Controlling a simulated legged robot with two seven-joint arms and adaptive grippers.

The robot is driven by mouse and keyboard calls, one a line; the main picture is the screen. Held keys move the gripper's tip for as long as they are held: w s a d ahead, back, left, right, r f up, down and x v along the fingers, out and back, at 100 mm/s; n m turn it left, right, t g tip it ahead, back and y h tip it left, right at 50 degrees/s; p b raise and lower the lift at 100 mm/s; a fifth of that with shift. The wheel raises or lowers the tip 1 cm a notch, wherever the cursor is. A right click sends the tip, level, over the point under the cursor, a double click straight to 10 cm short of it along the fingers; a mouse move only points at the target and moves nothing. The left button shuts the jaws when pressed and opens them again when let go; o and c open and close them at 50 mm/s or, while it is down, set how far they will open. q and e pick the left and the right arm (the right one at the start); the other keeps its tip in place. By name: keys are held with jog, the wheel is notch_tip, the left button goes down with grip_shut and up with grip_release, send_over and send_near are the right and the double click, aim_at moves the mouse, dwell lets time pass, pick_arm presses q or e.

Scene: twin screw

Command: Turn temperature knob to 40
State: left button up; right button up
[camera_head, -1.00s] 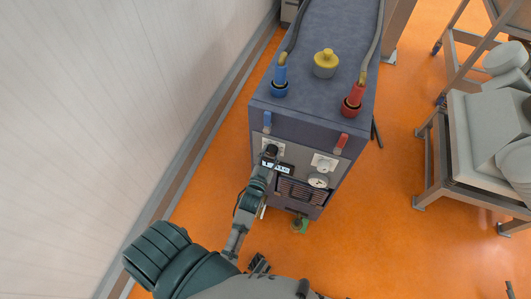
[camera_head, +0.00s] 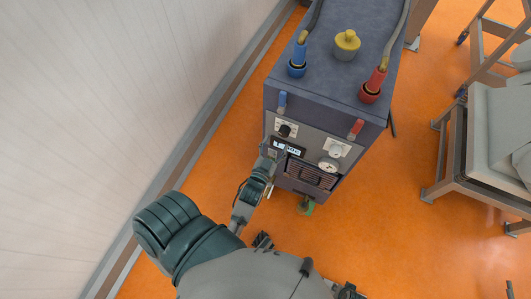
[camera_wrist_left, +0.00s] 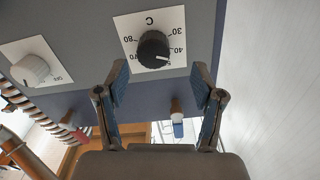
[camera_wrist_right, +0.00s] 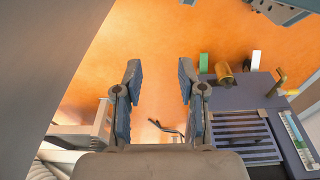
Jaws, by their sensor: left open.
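The black temperature knob (camera_wrist_left: 153,48) sits on a white dial plate marked C in the left wrist view. Its white pointer line lies near the 40 mark, slightly toward the numbers past 40. In the head view the knob (camera_head: 285,130) is uncovered on the front of the dark blue machine (camera_head: 330,85). My left gripper (camera_wrist_left: 160,78) is open, its fingers apart and empty, short of the knob and not gripping it. In the head view the left gripper (camera_head: 271,152) is just below the knob. My right gripper (camera_wrist_right: 159,70) is open and empty above the floor.
A second, white knob (camera_wrist_left: 30,70) sits beside the dial. A wall stands at left and a metal cart (camera_head: 480,150) at right.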

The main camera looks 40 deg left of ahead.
pick_arm(q)
jog(key=v, duration=0.6)
jog(key=shift+s, duration=0.3)
jog(key=shift+a, duration=0.1)
pick_arm(e)
jog(key=shift+r, duration=0.1)
pick_arm(q)
jog(key=shift+a, duration=0.1)
pick_arm(e)
jog(key=shift+s+a+r, duration=0.1)
jog(key=shift+a+r, duration=0.1)
jog(key=shift+a, duration=0.5)
pick_arm(q)
jog(key=shift+w+f, duration=0.1)
